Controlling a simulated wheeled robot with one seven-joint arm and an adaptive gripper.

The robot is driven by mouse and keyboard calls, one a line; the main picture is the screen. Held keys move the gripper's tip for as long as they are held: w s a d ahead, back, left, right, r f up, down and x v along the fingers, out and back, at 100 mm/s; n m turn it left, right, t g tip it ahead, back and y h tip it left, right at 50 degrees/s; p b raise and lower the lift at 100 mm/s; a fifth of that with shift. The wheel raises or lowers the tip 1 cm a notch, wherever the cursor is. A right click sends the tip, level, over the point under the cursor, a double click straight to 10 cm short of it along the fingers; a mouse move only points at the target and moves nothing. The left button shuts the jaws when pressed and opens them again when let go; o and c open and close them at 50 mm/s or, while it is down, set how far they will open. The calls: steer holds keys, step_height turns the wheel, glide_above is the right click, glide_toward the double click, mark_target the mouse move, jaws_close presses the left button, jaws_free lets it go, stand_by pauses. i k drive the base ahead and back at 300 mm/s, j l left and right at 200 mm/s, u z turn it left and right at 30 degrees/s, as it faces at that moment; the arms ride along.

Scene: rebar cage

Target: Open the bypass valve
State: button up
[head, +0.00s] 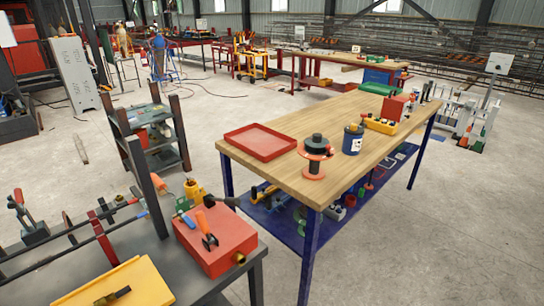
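I cannot pick out a bypass valve for certain in the head view. A red box (215,240) sits on the dark workbench at lower left, with a small brass-coloured fitting (239,258) low on its right side. An orange-handled tool (206,230) lies on top of the box. Small fittings and coloured parts (300,213) lie on the blue lower shelf of the wooden table, too small to tell apart. My gripper is not in view.
The wooden table (330,125) carries a red tray (260,141), a black and orange spool (316,155), a blue can (353,139) and a yellow box (380,125). A dark shelf rack (152,135) stands behind the workbench. Concrete floor (450,230) is clear at right.

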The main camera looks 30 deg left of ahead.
mark_target(187, 220)
steer(key=u, duration=1.55)
steer(key=i+l+u, duration=0.1)
steer(key=i, duration=0.25)
steer(key=i+l+u, duration=0.1)
steer(key=i+l, duration=0.25)
